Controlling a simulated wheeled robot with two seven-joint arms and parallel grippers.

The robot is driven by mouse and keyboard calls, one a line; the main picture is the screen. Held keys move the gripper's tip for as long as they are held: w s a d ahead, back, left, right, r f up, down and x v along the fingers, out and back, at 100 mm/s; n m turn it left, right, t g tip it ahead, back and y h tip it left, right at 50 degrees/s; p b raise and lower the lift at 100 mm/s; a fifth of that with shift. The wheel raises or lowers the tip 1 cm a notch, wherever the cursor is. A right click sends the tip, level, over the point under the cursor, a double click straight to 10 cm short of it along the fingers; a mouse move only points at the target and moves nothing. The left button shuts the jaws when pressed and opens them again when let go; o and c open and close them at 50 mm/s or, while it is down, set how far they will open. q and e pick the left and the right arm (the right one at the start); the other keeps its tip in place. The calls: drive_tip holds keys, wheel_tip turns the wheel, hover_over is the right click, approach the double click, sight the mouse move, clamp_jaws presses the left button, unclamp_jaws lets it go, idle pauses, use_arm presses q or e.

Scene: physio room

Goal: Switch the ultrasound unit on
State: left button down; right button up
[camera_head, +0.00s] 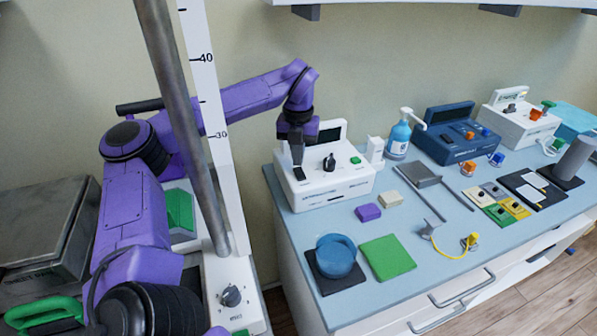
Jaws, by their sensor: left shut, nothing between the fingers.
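The ultrasound unit (330,192) is a white box with a raised back panel, at the near left end of the blue-grey counter. Its top carries a black rocker switch (299,174) at the left, a black knob (330,162) in the middle and a green button (355,160) at the right. My left gripper (297,161) points down, shut and empty, with its tips just over or at the switch. I cannot tell whether they touch it. The gripper hides part of the back panel. Which way the switch is tipped is too small to tell. My right gripper is not in view.
A blue pump bottle (399,138) and a white block (375,149) stand right of the unit. A dark blue device (455,141) and another white device (518,124) stand farther along. Pads and small blocks lie in front. A metal pole (180,110) rises at the left.

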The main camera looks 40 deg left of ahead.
sight(298, 169)
use_arm(q)
drive_tip(key=shift+f+b, duration=0.8)
drive_tip(key=shift+f, duration=0.25)
idle(0.4)
wheel_tip(298, 169, up, 7)
drive_tip(key=p, duration=0.6)
drive_tip(key=shift+r, duration=0.1)
